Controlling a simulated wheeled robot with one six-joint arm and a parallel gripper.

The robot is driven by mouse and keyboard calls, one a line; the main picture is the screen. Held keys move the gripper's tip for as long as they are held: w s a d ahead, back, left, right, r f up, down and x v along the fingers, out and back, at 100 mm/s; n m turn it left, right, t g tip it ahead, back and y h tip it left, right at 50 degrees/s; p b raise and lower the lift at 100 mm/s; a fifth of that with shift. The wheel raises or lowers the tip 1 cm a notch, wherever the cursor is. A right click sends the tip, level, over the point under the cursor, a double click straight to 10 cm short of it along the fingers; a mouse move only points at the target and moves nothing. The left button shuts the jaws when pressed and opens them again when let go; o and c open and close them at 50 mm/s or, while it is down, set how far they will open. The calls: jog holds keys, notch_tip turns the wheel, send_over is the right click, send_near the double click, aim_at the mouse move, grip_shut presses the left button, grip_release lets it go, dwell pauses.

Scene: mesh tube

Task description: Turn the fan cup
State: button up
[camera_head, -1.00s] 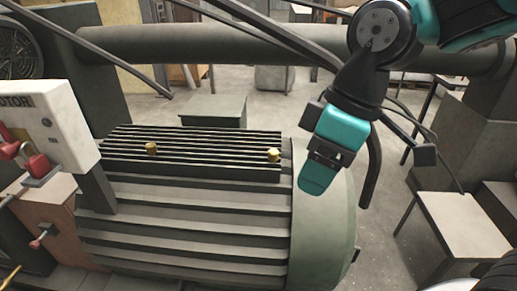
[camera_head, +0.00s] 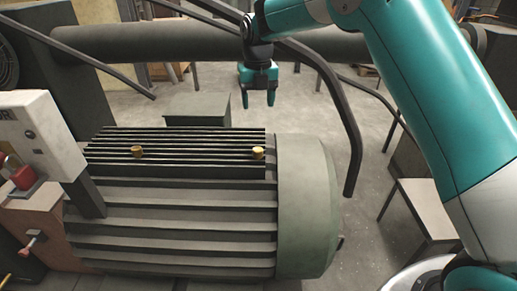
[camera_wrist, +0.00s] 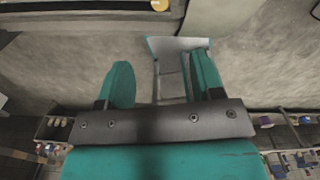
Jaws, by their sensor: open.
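Two small brass cups stand on the dark ribbed top of the green-grey motor (camera_head: 180,222). The right cup (camera_head: 258,153), nearest the rounded end cover (camera_head: 308,205), appears to be the fan cup. The other cup (camera_head: 137,152) stands to its left. My gripper (camera_head: 259,100) is open and empty, its two teal fingers pointing down. In the head view it appears above the right cup, apart from it. In the wrist view, my fingers (camera_wrist: 163,75) are spread, and a brass-coloured round thing (camera_wrist: 160,5), probably a cup, is cut by the top edge.
A thick horizontal pipe (camera_head: 150,42) runs behind the motor. A dark bent bar (camera_head: 340,115) curves down right of my gripper. A pale table (camera_head: 425,208) stands at right, with open floor between.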

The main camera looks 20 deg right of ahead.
aim_at(258, 149)
notch_tip(258, 149, down, 18)
jog(key=p, duration=0.3)
jog(key=shift+w+r, duration=0.15)
jog(key=shift+r, duration=0.05)
jog(key=c, duration=0.9)
